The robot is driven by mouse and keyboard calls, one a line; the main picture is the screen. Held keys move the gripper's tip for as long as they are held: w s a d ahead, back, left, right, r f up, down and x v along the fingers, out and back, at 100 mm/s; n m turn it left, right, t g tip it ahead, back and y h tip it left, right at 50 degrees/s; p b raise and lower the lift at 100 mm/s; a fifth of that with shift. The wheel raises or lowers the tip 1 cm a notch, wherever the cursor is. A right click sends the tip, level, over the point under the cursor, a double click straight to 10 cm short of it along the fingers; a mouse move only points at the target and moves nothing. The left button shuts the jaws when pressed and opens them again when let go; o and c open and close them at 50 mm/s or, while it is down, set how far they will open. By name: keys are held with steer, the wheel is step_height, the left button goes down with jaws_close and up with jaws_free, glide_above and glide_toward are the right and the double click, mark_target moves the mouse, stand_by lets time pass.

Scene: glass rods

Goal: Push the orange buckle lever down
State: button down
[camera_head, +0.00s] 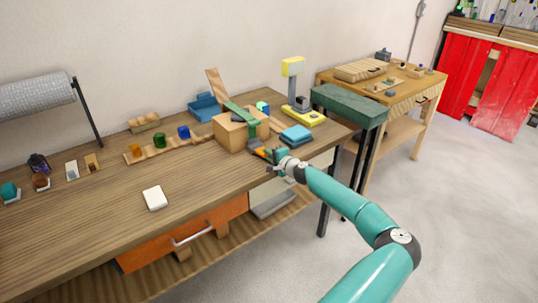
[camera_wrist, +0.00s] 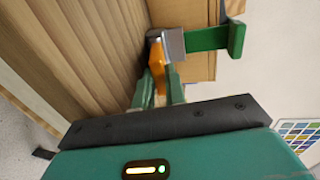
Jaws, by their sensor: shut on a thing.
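The orange buckle lever (camera_wrist: 156,58) shows in the wrist view between the two green fingers of my gripper (camera_wrist: 159,80), which is shut on it. The lever joins a grey metal buckle (camera_wrist: 173,43) on a green strap (camera_wrist: 210,38). The strap goes round a cardboard box (camera_wrist: 201,66). In the head view the box (camera_head: 232,136) stands on the workbench with the strap (camera_head: 243,113) over its top. My gripper (camera_head: 271,160) is at the box's near right side, by the bench's front edge. The lever is small there and partly hidden by my gripper.
The wooden workbench (camera_head: 110,205) has an orange drawer (camera_head: 150,255) in front. Blue folded cloths or pads (camera_head: 296,133) and a yellow-based device (camera_head: 300,116) stand close right of the box. A green-topped stand (camera_head: 350,102) is farther right.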

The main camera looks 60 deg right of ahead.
steer(key=shift+f, duration=0.15)
steer(key=c, duration=1.4)
jaws_free()
steer(key=shift+c, duration=0.2)
